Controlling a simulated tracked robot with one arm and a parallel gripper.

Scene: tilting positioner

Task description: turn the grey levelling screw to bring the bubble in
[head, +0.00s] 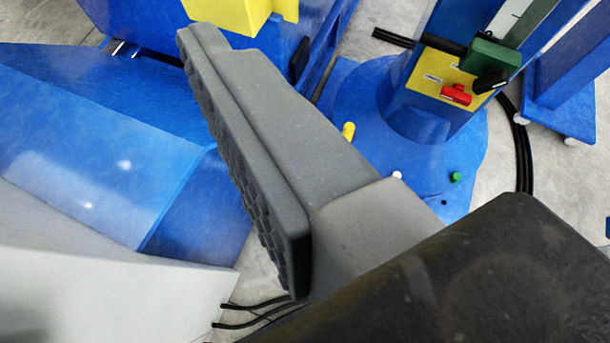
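One grey finger of my gripper (245,165) runs from the lower right to the upper left across the middle of the view. Its ribbed pad faces left, and nothing is against the part of the pad that shows. The other finger is not in view, so no midpoint between the fingertips shows. I cannot make out the grey levelling screw or the bubble. They may be hidden behind my finger or outside the picture.
A blue round base (360,95) is behind, with small yellow (348,131) and green (455,177) pegs. A yellow plate (425,78) carries a red part (457,95) beside a green block (492,58). Large blue housing (110,130) fills the left. Black cables (523,150) lie on the floor.

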